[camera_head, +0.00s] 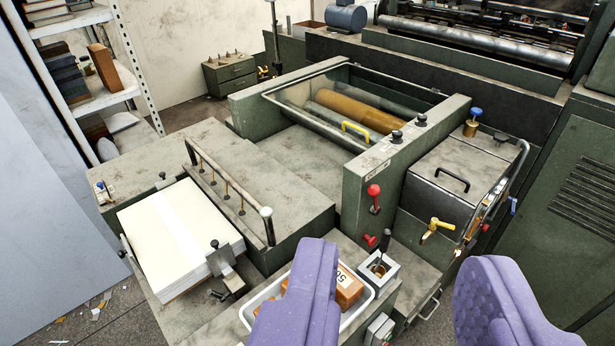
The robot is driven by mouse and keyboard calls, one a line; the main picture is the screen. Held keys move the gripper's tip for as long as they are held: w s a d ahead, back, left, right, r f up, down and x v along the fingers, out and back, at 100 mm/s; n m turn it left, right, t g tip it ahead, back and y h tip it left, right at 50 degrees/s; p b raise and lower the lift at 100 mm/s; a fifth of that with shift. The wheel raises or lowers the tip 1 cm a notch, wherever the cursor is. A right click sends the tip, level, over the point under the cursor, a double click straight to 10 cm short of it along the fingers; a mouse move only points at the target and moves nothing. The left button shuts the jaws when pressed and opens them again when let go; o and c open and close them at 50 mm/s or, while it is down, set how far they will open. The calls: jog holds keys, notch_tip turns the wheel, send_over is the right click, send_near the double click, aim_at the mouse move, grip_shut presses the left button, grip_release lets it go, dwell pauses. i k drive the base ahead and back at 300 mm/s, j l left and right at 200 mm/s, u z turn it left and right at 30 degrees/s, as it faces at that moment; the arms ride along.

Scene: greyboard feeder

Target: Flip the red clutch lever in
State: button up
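A lever with a round red knob (374,190) stands on the front end of the green side wall of the feeder. Its short stem points up from a dark mount. A smaller red knob (370,240) sits lower on the same wall; I cannot tell which of the two is the clutch lever. My gripper (399,254) has two purple fingers spread wide, with nothing held between them. Both red knobs appear above the left fingertip in the picture, apart from the fingers.
A yellow tap (437,229) juts out right of the levers. A small grey cup holder (378,272) and a white tray (357,310) with orange boxes lie below. A paper stack (178,235) is at left. A clear hinged guard (300,112) covers the rollers.

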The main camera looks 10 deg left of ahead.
aim_at(374, 190)
jog(key=j+z, duration=0.1)
jog(key=j, duration=0.3)
jog(key=k+j, duration=0.15)
jog(key=j, duration=0.2)
jog(key=k+j+z, duration=0.15)
jog(key=j, duration=0.6)
jog(key=i+j+z, duration=0.1)
jog(key=j, duration=0.45)
jog(key=i+j+z, duration=0.1)
jog(key=j, duration=0.45)
jog(key=i+j+z, duration=0.1)
jog(key=j, duration=0.5)
jog(key=i+j+z, duration=0.15)
jog(key=j, duration=0.4)
jog(key=i+j+z, duration=0.1)
jog(key=i+j, duration=0.55)
jog(key=j, duration=0.2)
jog(key=z, duration=1.75)
jog(key=i+l, duration=0.3)
jog(key=i+u, duration=0.05)
jog(key=i, duration=0.05)
